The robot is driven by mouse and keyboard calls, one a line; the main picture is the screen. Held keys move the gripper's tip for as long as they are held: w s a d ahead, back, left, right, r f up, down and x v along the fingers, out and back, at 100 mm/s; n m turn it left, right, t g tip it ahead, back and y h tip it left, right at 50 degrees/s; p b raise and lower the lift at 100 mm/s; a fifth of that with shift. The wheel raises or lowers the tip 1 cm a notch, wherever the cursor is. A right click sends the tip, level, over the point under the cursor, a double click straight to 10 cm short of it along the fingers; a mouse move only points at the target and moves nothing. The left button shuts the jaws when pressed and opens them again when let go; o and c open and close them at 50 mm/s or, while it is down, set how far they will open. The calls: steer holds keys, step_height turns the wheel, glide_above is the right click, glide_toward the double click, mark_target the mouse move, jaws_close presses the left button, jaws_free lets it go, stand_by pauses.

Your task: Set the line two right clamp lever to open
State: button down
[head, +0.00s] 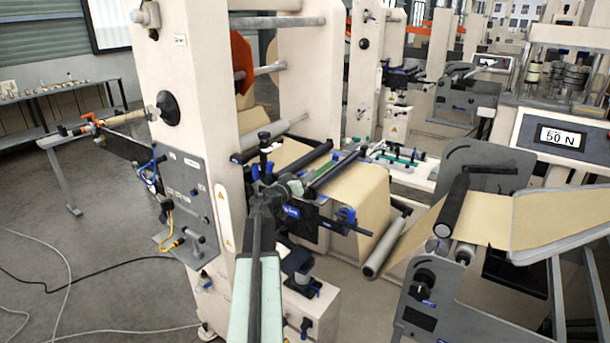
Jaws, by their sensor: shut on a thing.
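My arm reaches up from the bottom middle, and my gripper (280,190) is at the clamp assembly on the front of the white machine column. It is shut on a clamp lever there. My gripper and wrist hide most of this lever, so its angle cannot be told. A dark block with a blue label (291,211) sits just right of my gripper. A dark rod with a blue end (352,226) sticks out further right.
Brown kraft web (352,190) runs over rollers to the right of my gripper. The white column (205,110) with a grey panel (186,190) stands close on the left. A display reading 50 N (561,137) is at the right. Open grey floor lies at the lower left, with cables.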

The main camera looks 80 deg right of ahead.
steer(key=shift+s+a+m, duration=0.3)
steer(key=shift+s+m, duration=0.3)
steer(key=shift+m, duration=0.6)
steer(key=shift+s, duration=0.1)
steer(key=c, duration=1.3)
jaws_free()
steer(key=shift+r, duration=0.1)
steer(key=shift+a, duration=0.1)
steer(key=v, duration=0.7)
steer(key=shift+a, duration=0.3)
